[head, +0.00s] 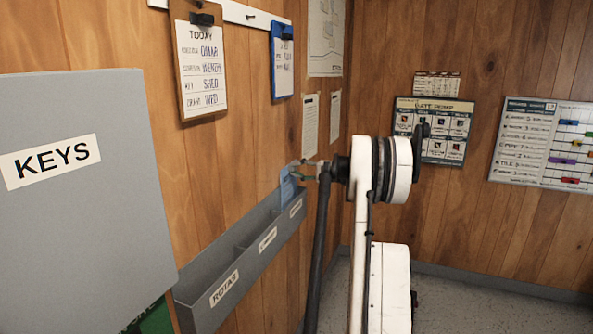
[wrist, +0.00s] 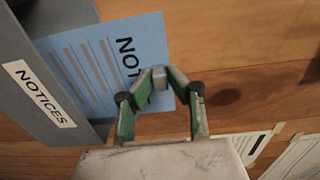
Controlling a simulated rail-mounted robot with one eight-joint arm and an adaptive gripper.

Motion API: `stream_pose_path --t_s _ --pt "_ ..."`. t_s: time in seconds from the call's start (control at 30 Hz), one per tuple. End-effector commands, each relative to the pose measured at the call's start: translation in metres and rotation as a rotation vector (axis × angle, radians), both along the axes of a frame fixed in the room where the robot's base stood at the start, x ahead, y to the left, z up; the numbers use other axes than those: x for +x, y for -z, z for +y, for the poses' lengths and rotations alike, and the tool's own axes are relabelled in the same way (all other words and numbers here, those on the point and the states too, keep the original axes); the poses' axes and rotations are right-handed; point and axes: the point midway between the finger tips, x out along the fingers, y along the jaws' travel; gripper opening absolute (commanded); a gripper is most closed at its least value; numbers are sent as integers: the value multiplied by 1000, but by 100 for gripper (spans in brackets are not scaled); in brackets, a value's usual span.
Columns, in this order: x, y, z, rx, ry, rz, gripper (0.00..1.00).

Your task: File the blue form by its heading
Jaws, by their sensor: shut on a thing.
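The blue form (head: 287,186) stands at the far compartment of the grey wall rack (head: 205,290). In the wrist view the form (wrist: 85,70) shows a heading starting "NOT", its rest hidden by my fingers, with grey lines below. My gripper (wrist: 158,78) is shut on the form's heading edge; in the head view my gripper (head: 308,170) is small, beside the form. The form's lower end goes behind the front wall labelled NOTICES (wrist: 38,93), seemingly inside that compartment; how deep is hidden.
The near compartment is labelled ROTAS (head: 224,288); the middle label (head: 267,240) is too small to read. A grey KEYS cabinet (head: 80,220) juts out at the left. Clipboards (head: 200,65) hang above the rack. Papers (head: 310,125) are on the wall beyond it.

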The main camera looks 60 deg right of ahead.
Motion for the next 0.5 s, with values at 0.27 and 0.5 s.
stream_pose_path --t_s 0.27,0.5 --pt "0 7 0 0 0 0 0" --pt "0 20 0 0 0 0 0"
